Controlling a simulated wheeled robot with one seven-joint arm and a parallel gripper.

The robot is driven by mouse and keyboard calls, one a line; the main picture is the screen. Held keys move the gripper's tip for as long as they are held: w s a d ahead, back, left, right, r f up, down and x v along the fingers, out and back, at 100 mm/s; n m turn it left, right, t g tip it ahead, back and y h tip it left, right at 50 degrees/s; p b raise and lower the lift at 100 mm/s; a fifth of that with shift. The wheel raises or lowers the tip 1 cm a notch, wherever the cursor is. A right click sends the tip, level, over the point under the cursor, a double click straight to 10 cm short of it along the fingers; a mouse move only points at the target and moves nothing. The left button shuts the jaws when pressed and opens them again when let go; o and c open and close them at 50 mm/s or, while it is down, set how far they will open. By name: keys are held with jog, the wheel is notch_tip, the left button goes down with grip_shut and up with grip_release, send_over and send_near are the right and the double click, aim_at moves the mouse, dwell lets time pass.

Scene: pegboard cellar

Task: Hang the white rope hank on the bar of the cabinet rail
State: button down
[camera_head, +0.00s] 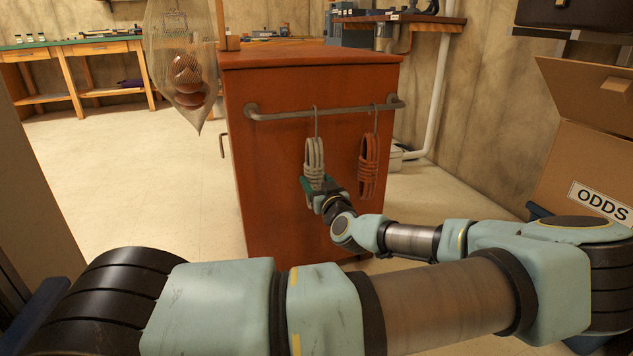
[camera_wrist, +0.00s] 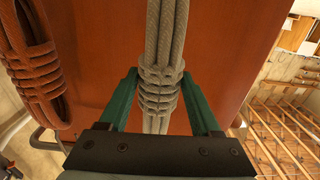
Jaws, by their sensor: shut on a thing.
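The white rope hank (camera_head: 314,158) is a grey-white bundle with a wire hook at its top, upright in front of the cabinet's (camera_head: 275,185) orange-brown side. Its hook (camera_head: 316,122) reaches the bar of the cabinet rail (camera_head: 285,114); I cannot tell whether it rests on the bar. My gripper (camera_head: 314,186) is at the hank's lower part. In the wrist view, my gripper's green fingers (camera_wrist: 158,78) stand on both sides of the hank's wrapped coils (camera_wrist: 160,92), shut on it. The hook is out of the wrist view.
An orange rope hank (camera_head: 368,165) hangs on the bar just right of the white one; it also shows in the wrist view (camera_wrist: 35,75). A net bag (camera_head: 180,55) hangs at the cabinet's left. A cardboard box (camera_head: 575,150) marked ODDS stands at right. The left floor is clear.

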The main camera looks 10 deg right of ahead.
grip_release()
